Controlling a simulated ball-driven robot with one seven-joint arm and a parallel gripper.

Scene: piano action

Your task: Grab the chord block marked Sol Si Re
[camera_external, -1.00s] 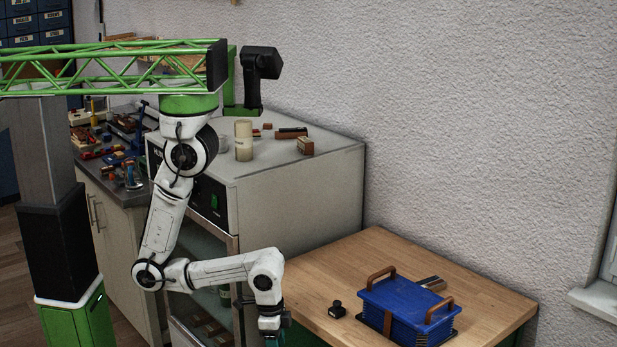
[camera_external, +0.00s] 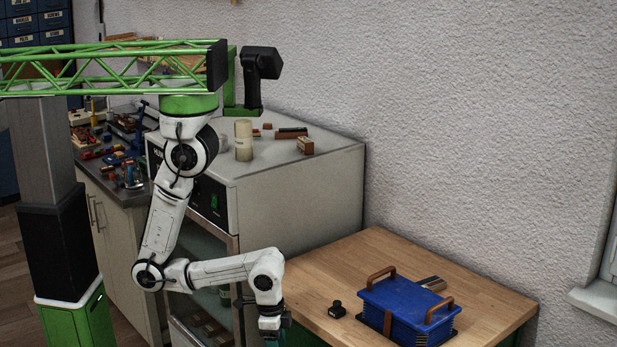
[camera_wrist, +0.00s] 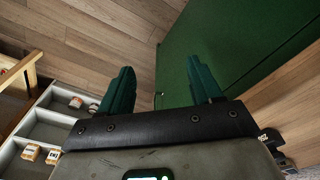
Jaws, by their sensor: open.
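My gripper (camera_wrist: 160,64) is open, with its two green fingers apart and nothing between them. In the external view my gripper (camera_external: 271,327) hangs at the bottom edge, left of the wooden table, and its fingertips are out of frame or hidden. In the wrist view small labelled blocks lie at the left: an orange and white block (camera_wrist: 30,152) and a similar block (camera_wrist: 54,156) in the lower compartment, and a reddish block (camera_wrist: 75,103) further up. Their lettering is too small to read, so I cannot tell which is marked Sol Si Re.
The blocks sit in a grey compartmented tray (camera_wrist: 52,118). A green panel (camera_wrist: 235,45) stands right of my fingers; wooden floor (camera_wrist: 110,30) lies beyond. A blue box (camera_external: 405,305) stands on the wooden table (camera_external: 355,258). A grey cabinet (camera_external: 300,195) stands behind my arm.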

